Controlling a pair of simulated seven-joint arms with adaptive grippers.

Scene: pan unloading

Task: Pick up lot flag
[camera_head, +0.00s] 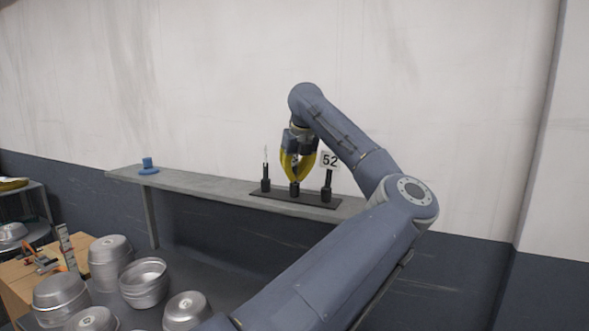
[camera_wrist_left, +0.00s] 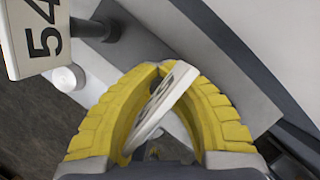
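A dark flag stand (camera_head: 325,203) with three black holders sits on the grey shelf. A white flag marked 52 (camera_head: 330,160) stands in the right holder. Another flag (camera_head: 266,156) stands in the left holder, seen nearly edge-on. My left gripper (camera_head: 295,179) is over the middle holder (camera_head: 294,189), its yellow fingers pointing down and tips together. In the left wrist view, the fingers (camera_wrist_left: 164,72) are shut on a white lot flag (camera_wrist_left: 160,108), tilted between them. Its number is mostly hidden. A flag marked 54 (camera_wrist_left: 38,35) is beside them. My right gripper is not in view.
A blue object (camera_head: 148,167) sits at the shelf's left end. Several metal pans (camera_head: 144,283) stand at the lower left, near a wooden box (camera_head: 32,285). The wall is close behind the shelf. The shelf between the blue object and the stand is clear.

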